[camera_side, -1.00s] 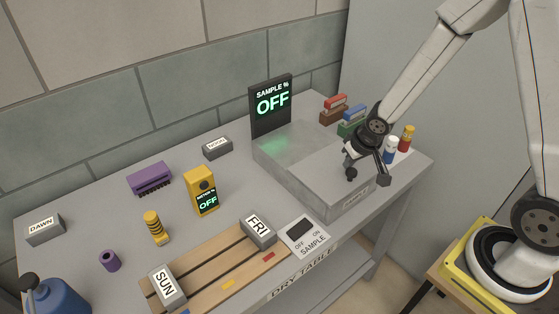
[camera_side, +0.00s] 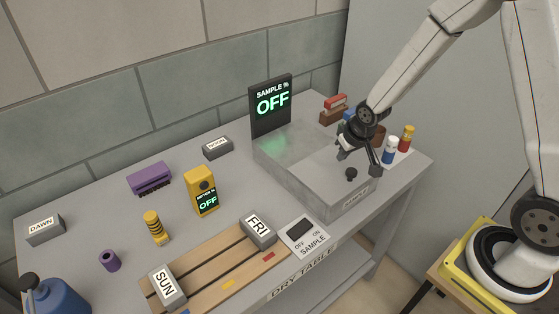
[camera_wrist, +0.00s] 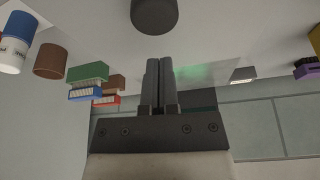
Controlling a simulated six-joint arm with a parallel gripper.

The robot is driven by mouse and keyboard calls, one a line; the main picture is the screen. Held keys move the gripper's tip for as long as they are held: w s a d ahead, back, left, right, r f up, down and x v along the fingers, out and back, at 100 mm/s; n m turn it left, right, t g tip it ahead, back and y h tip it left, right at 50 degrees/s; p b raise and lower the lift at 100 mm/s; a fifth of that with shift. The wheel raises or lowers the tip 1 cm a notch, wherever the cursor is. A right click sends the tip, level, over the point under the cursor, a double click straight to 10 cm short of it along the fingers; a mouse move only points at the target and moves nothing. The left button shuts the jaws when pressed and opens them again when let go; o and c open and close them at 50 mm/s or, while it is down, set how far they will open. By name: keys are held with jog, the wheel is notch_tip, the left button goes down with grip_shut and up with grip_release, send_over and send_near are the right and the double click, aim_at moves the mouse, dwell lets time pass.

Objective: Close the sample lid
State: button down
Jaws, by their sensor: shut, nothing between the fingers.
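The grey sample box (camera_side: 310,182) stands at the right of the table, with a SAMPLE label on its front. A pale, flat lid (camera_side: 318,157) lies over its top, apparently level. A dark round knob (camera_side: 351,174) stands near the lid's front edge; it also shows large at the top of the wrist view (camera_wrist: 154,15). My gripper (camera_side: 342,155) is above the lid, just behind the knob and apart from it. In the wrist view its two fingers (camera_wrist: 159,62) are together with nothing between them. Whether the lid seats fully at its edges is too small to tell.
A SAMPLE % display (camera_side: 271,104) reading OFF stands behind the box. Bottles (camera_side: 389,150) and coloured stamps (camera_side: 333,108) stand to its right. A SAMPLE switch (camera_side: 304,235), the FRI block (camera_side: 258,231) and a yellow meter (camera_side: 201,192) are to its left.

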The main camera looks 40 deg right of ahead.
jog(key=shift+w+d+r, duration=0.1)
jog(key=shift+w, duration=0.45)
jog(key=shift+r, duration=0.25)
jog(key=v, duration=0.9)
jog(key=shift+r, duration=0.3)
jog(key=shift+s, duration=0.15)
jog(key=s+a+f+n+g, duration=0.1)
jog(key=s+a, duration=0.3)
jog(key=s, duration=0.6)
jog(key=shift+a+f+n+y, duration=0.3)
jog(key=shift+f+n, duration=0.1)
jog(key=shift+f, duration=0.3)
